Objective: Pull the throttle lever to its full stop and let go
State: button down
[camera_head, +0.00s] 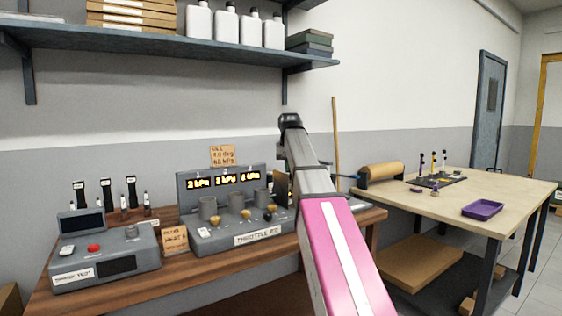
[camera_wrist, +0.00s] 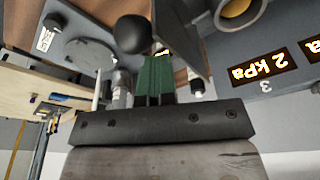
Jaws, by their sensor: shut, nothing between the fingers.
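The throttle rig (camera_head: 240,230) is a grey box on the wooden bench, with lit kPa displays (camera_head: 223,181) along its raised back. In the wrist view, a black ball knob (camera_wrist: 131,34), which looks like the throttle lever's, stands near a grey round disc (camera_wrist: 88,56). My gripper (camera_wrist: 156,62) has its green-padded fingers shut and empty, just right of the knob in that picture. I cannot tell whether they touch it. A "2 kPa" display (camera_wrist: 263,66) shows at right. In the head view my arm hides the gripper and the knob.
A grey tester box (camera_head: 105,260) with a red button stands left on the bench (camera_head: 190,285). A brown note card (camera_head: 175,240) stands between the boxes. A shelf (camera_head: 170,45) hangs above. A light table (camera_head: 470,195) with a purple tray (camera_head: 482,209) stands at right.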

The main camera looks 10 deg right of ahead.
jog(key=shift+s+d+f, duration=0.15)
jog(key=shift+s+f, duration=0.05)
jog(key=shift+s, duration=0.35)
jog(key=shift+s+d+f, duration=0.15)
jog(key=shift+s+f, duration=0.2)
jog(key=shift+s, duration=0.15)
jog(key=shift+s+d+f, duration=0.15)
jog(key=shift+s+f, duration=0.15)
jog(key=shift+s, duration=0.15)
jog(key=shift+s+d+f, duration=0.45)
jog(key=shift+s+f, duration=0.1)
jog(key=shift+f, duration=0.2)
